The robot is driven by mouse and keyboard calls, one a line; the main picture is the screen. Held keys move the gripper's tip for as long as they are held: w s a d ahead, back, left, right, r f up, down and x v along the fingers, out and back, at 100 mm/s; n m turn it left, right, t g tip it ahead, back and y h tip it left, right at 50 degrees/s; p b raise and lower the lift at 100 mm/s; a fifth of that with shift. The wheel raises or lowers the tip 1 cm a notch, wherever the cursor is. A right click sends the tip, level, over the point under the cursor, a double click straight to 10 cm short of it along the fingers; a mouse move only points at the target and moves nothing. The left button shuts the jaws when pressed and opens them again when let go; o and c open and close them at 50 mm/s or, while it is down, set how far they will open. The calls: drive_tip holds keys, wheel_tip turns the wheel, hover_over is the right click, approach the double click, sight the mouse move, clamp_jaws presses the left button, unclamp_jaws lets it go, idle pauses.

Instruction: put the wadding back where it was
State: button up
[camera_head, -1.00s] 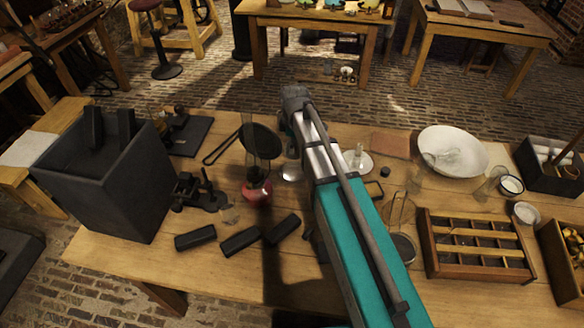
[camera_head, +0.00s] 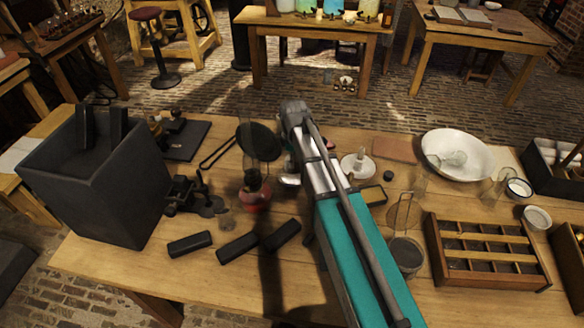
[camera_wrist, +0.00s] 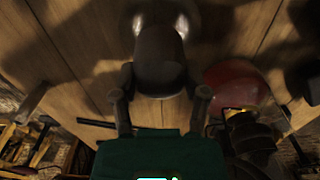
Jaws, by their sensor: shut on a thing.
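In the wrist view my gripper (camera_wrist: 160,82) has its two fingers on either side of a dark grey rounded piece (camera_wrist: 159,58), with a bright shiny end at the top of the picture. The fingers are shut on it; I cannot tell from its look whether it is the wadding. In the head view my gripper is mostly hidden behind my arm, over the middle of the workbench (camera_head: 330,285). No clearly recognisable wadding shows.
A red-based lamp (camera_head: 257,195) stands close left of my arm; its red base (camera_wrist: 235,82) shows beside the right finger. Black blocks (camera_head: 238,248) lie in front.

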drive_tip(key=shift+f, duration=0.15)
drive_tip(key=shift+f+b, duration=1.75)
drive_tip(key=shift+b, duration=0.2)
drive_tip(key=shift+f, duration=0.2)
drive_tip(key=o, duration=1)
drive_tip(key=shift+r, duration=0.1)
drive_tip(key=shift+r, duration=0.15)
wheel_tip(320, 180, up, 12)
drive_tip(key=p, duration=1.2)
drive_tip(key=shift+d, duration=0.1)
